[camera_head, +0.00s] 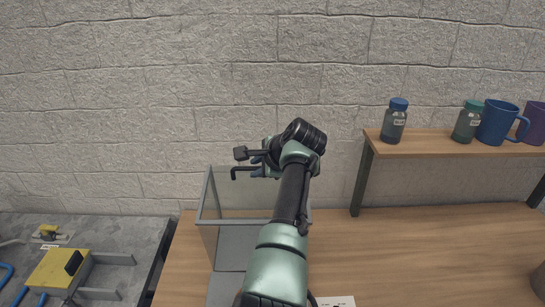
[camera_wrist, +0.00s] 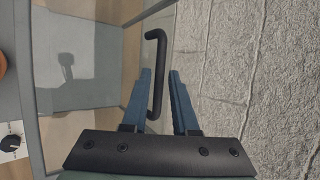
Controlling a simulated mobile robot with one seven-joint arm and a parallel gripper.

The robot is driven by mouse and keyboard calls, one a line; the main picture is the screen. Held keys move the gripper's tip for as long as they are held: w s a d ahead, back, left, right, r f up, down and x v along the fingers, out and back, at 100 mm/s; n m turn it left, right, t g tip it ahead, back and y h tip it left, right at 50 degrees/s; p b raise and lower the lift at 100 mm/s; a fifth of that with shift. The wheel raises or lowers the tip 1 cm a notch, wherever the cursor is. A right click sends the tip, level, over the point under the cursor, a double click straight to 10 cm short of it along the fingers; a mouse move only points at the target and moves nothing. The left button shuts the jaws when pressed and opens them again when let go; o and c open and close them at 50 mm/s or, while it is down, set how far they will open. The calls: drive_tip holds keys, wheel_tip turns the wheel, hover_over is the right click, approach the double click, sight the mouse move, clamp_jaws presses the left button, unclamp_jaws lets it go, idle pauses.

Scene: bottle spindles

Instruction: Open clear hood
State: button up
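The clear hood (camera_head: 204,205) is a see-through box with a grey frame, standing on the wooden table in the head view; my arm covers its right part. Its grey frame edge (camera_wrist: 133,60) and clear panel also show at the left of the wrist view. A black bent handle (camera_wrist: 152,42) sits beside that frame edge. My gripper (camera_wrist: 160,72) has its two blue fingers apart, with the handle's bar between them, nearer the left finger. I cannot tell whether that finger touches it. In the head view my gripper (camera_head: 252,164) is at the hood's upper back area.
A wooden shelf (camera_head: 440,146) at the right holds bottles and mugs, including a blue-capped bottle (camera_head: 394,120). A stone block wall (camera_head: 200,90) rises close behind the hood. A yellow device (camera_head: 56,270) lies at lower left. The table right of my arm is mostly clear.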

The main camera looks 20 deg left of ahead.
drive_tip(key=b+v, duration=0.2)
drive_tip(key=v, duration=0.9)
drive_tip(key=shift+s+b, duration=0.2)
drive_tip(key=shift+b, duration=0.15)
drive_tip(key=shift+r, duration=0.15)
drive_tip(key=s+d+r+n+t+h, duration=0.1)
drive_tip(key=d+r+n+t+h, duration=0.35)
drive_tip(key=d+r+t, duration=0.85)
drive_tip(key=s+r+n+t+h, duration=0.1)
drive_tip(key=s+r+n+t, duration=0.3)
drive_tip(key=s+r, duration=0.6)
drive_tip(key=s+r+n+t+h, duration=0.1)
drive_tip(key=s+r+n+t, duration=0.3)
drive_tip(key=s+r, duration=0.5)
drive_tip(key=s, duration=0.5)
drive_tip(key=shift+d+r, duration=0.3)
drive_tip(key=shift+r, duration=0.1)
